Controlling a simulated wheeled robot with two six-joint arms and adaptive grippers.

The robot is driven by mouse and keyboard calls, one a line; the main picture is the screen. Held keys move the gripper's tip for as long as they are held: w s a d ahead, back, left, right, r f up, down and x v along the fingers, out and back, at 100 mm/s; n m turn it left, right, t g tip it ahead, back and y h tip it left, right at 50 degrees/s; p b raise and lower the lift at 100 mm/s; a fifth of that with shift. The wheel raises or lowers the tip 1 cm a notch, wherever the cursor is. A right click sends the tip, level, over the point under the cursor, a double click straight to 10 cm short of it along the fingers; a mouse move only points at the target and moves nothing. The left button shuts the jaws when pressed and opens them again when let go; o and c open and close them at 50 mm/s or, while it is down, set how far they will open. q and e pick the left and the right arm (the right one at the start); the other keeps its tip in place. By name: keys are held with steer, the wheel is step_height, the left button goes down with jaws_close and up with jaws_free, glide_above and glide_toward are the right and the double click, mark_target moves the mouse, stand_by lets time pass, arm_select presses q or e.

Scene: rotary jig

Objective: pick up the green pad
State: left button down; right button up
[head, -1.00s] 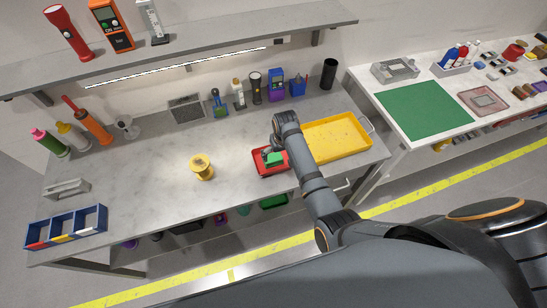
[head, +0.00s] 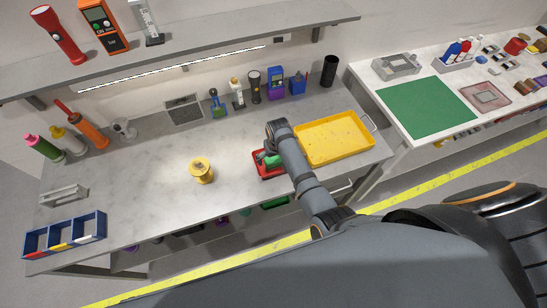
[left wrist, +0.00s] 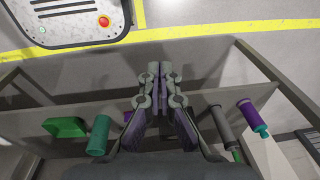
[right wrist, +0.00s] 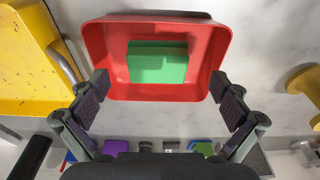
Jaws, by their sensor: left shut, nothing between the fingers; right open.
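The green pad (right wrist: 158,64) is a flat rectangular block lying in the red tray (right wrist: 109,82). In the head view the pad (head: 268,160) is partly hidden by my right arm, and the red tray (head: 264,172) shows around it. My right gripper (right wrist: 160,88) is open, its fingers on either side of the tray's near part, with nothing between them but the view of the tray and pad. I cannot tell its exact height above the tray. My left gripper (left wrist: 160,70) is shut and empty, over the area by the bench's lower shelf, away from the pad.
A yellow tray (head: 362,150) stands right of the red tray. A yellow spool (head: 202,172) stands to the left on the grey bench (head: 150,190). Several tools and bottles line the back. A blue divided box (head: 65,248) is at the bench's left end.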

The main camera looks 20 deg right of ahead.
mark_target(274, 159)
steer(key=f+b, duration=0.1)
steer(key=f, duration=0.1)
steer(key=w+f+b, duration=0.1)
steer(key=f, duration=0.1)
steer(key=shift+w+d, duration=0.15)
steer(key=shift+w+f, duration=0.15)
steer(key=shift+w, duration=0.3)
steer(key=shift+s, duration=0.2)
steer(key=shift+s+r, duration=0.2)
steer(key=shift+r, duration=0.1)
steer(key=shift+c, duration=1.2)
steer(key=shift+s, duration=0.1)
steer(key=c, duration=0.5)
steer(key=shift+c, duration=2.2)
arm_select(q)
steer(key=f, duration=0.2)
steer(key=w+f, duration=0.1)
steer(key=shift+w+d+f, duration=0.1)
steer(key=shift+d+f, duration=0.25)
steer(key=shift+f, duration=0.05)
arm_select(e)
steer(key=shift+c, duration=0.5)
arm_select(q)
steer(key=shift+r, duration=0.1)
